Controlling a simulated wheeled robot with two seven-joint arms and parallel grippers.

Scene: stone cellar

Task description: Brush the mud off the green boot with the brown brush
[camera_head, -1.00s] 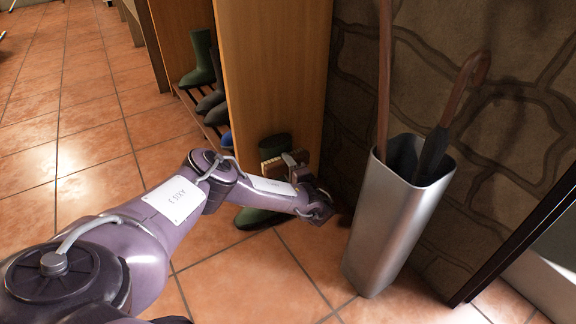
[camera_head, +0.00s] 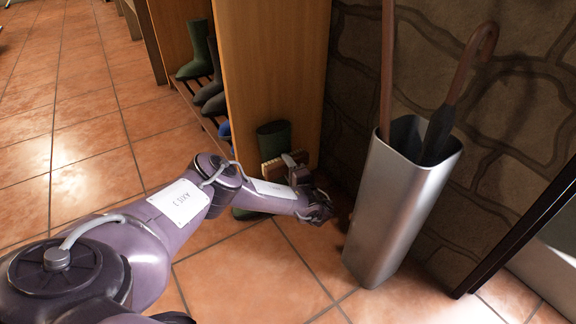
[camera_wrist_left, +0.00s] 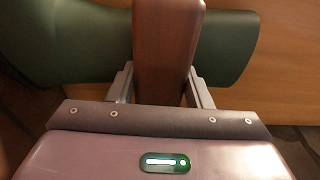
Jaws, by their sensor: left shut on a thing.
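The green boot (camera_head: 273,137) stands upright on the tiled floor against the end panel of a wooden shelf. Its foot is mostly hidden behind my left arm. The brown brush (camera_head: 270,171), with pale bristles, is at the boot's shaft; I cannot tell whether the bristles touch it. My left gripper (camera_head: 296,166) is shut on the brush. In the left wrist view the brush's brown wooden back (camera_wrist_left: 167,45) sits between the two fingers (camera_wrist_left: 163,92), with the green boot (camera_wrist_left: 60,42) lying across behind it. I cannot make out any mud. My right gripper is out of view.
A metal umbrella stand (camera_head: 395,210) with umbrellas stands just right of my left gripper. The wooden shelf (camera_head: 270,60) holds several other boots (camera_head: 196,52) to the left. A stone wall (camera_head: 520,100) is behind. Open tiled floor (camera_head: 80,130) lies left.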

